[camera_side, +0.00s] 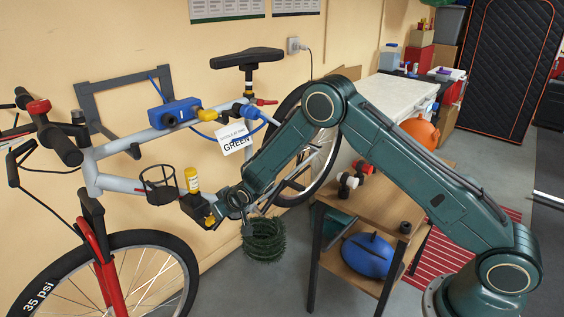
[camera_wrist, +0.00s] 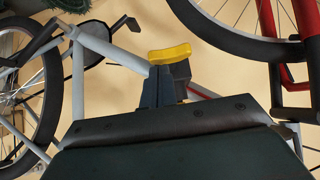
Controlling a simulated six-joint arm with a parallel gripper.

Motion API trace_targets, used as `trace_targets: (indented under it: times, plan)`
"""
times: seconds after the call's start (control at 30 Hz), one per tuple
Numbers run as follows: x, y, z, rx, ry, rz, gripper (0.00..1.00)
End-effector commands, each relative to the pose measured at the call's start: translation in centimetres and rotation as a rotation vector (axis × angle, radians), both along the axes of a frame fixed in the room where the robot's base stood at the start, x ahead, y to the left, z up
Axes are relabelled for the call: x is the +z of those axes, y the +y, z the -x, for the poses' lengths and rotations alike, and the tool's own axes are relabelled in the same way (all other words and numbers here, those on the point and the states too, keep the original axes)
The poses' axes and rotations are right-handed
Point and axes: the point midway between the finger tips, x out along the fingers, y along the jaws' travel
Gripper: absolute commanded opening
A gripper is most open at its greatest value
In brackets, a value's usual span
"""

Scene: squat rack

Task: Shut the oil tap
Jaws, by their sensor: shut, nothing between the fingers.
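A yellow handle-like piece (camera_side: 209,222), which I take to be the oil tap's lever, shows low beside a dark block (camera_side: 190,207) on the bike frame. In the wrist view the yellow handle (camera_wrist: 170,53) lies across just beyond my fingertips, with a dark block (camera_wrist: 181,80) beside it. My gripper (camera_wrist: 156,85) is shut and holds nothing. Its tips are close to the handle; I cannot tell whether they touch. In the side view my gripper (camera_side: 215,208) is partly hidden by its own wrist. A yellow bottle (camera_side: 192,180) stands upright just above the dark block.
The grey bike frame (camera_side: 125,184) is held at a wall bracket (camera_side: 82,100). An empty bottle cage (camera_side: 159,186) is left of the yellow bottle. A blue box (camera_side: 175,112) with another yellow piece (camera_side: 207,114) sits above. A wooden table (camera_side: 372,205) stands to the right.

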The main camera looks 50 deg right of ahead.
Motion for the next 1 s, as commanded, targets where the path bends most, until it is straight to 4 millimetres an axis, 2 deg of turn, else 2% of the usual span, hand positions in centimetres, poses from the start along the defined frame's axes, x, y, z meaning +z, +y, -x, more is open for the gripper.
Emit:
trace_targets:
  times: [1.0]
  plan:
    - [-0.28, -0.28, -0.01, -0.001, -0.001, -0.071, 0.00]
